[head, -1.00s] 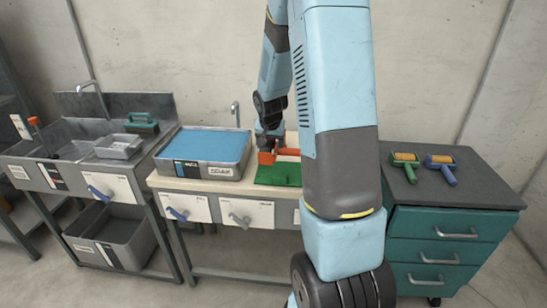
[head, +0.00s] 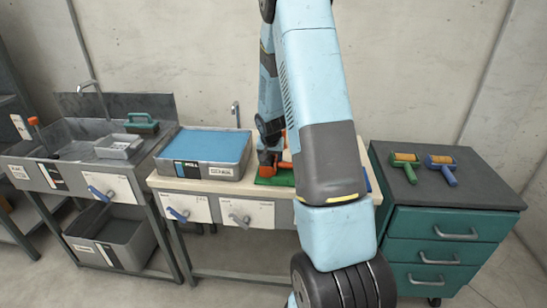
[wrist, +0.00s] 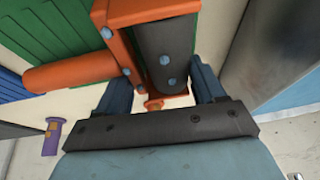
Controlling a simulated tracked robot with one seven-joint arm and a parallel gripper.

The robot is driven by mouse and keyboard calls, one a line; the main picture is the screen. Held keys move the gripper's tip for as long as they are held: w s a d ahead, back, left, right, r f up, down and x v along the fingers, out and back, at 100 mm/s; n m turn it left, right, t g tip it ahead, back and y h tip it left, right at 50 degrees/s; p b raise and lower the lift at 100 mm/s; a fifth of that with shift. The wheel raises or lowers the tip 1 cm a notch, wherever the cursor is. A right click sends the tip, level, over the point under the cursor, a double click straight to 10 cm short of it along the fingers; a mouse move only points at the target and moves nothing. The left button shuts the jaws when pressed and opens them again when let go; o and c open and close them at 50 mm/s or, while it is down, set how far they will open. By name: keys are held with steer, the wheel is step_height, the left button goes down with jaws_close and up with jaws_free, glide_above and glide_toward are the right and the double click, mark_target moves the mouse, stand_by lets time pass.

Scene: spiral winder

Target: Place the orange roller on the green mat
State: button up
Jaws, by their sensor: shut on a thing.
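The orange roller (wrist: 70,72) has an orange handle and frame around a dark cylinder. In the wrist view the two blue fingers of my gripper (wrist: 164,82) are shut on it, one each side of the frame. Its handle points left, over green and blue ribbed surfaces. The green mat (head: 284,180) lies on the middle bench in the head view, partly hidden by my arm, with my gripper low above it. Green ribbed surface (wrist: 12,95) also shows below the handle in the wrist view. I cannot tell whether the roller touches the mat.
A grey tray with a blue surface (head: 215,145) stands left of the mat. A green-handled and a blue-handled roller (head: 441,168) lie on the teal drawer cabinet (head: 440,222) at the right. A sink (head: 78,140) is at the left. A purple-handled thing (wrist: 50,135) shows in the wrist view.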

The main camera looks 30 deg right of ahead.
steer(key=o, duration=1.2)
steer(key=s+a+r, duration=0.2)
steer(key=s+r, duration=0.1)
steer(key=r, duration=0.4)
steer(key=s+a+r+n, duration=0.1)
steer(key=s+a+r, duration=0.25)
steer(key=r, duration=0.35)
steer(key=s+a+r, duration=0.2)
steer(key=s+r, duration=0.2)
steer(key=r, duration=0.3)
steer(key=s+a+r+n, duration=0.2)
steer(key=s+a+r, duration=0.1)
steer(key=s, duration=0.5)
steer(key=s+a+r+n+t+y, duration=0.1)
steer(key=s+a+r, duration=0.2)
steer(key=s, duration=0.5)
steer(key=s+a+r+n, duration=0.2)
steer(key=s+r, duration=0.3)
steer(key=s, duration=0.4)
steer(key=shift+a+r+n+t+y, duration=0.15)
steer(key=shift+a+n+t+y, duration=0.2)
steer(key=shift+a, duration=0.4)
